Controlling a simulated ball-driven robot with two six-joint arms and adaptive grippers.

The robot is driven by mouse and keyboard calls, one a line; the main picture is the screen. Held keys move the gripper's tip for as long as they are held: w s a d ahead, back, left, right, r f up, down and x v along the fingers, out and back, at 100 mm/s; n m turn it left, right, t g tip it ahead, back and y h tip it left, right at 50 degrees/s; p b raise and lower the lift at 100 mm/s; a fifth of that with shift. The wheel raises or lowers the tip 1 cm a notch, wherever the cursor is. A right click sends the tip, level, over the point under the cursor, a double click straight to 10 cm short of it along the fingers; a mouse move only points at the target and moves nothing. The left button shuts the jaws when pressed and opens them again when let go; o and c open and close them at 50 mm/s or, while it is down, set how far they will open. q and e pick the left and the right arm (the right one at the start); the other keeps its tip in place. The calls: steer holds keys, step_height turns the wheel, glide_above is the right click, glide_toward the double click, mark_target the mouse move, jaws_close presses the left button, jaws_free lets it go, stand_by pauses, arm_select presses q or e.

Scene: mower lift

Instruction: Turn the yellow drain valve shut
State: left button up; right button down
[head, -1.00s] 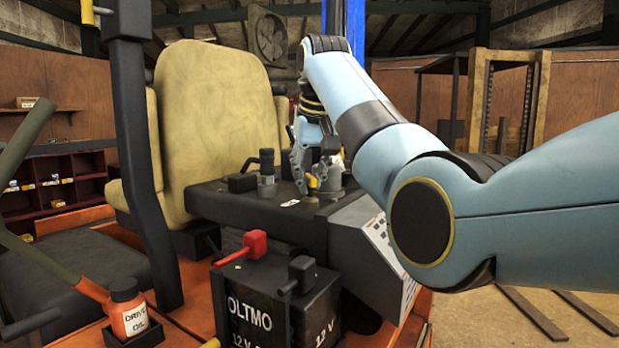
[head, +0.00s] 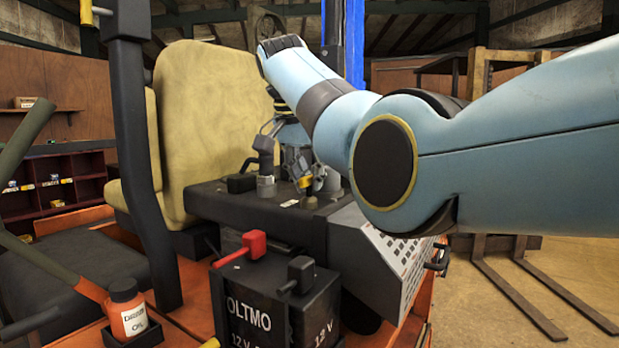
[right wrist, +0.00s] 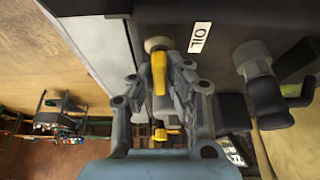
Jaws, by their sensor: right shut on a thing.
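The yellow drain valve handle (right wrist: 158,72) shows in the right wrist view, lengthwise between my right gripper's (right wrist: 160,78) fingertips, which are shut on it. The handle meets a pale round fitting (right wrist: 157,44) on the dark machine top, beside a white OIL label (right wrist: 199,38). In the head view, my right gripper (head: 302,178) points down at the top of the machine, just left of my forearm. A small bit of the yellow handle (head: 304,183) shows there, mostly hidden by the fingers. My left gripper is in neither view.
A grey-capped fitting with a black handle (head: 265,170) stands close left of the gripper. The beige seat (head: 210,120) is behind it. A black battery (head: 277,305) with a red terminal cover (head: 254,244) and an orange oil bottle (head: 126,310) are in front.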

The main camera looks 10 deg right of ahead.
steer(key=shift+m, duration=0.3)
stand_by(0.4)
steer(key=c, duration=1.3)
jaws_free()
steer(key=shift+a, duration=0.1)
steer(key=shift+c, duration=0.2)
steer(key=v, duration=0.7)
steer(key=shift+a+r, duration=0.1)
steer(key=shift+r, duration=0.2)
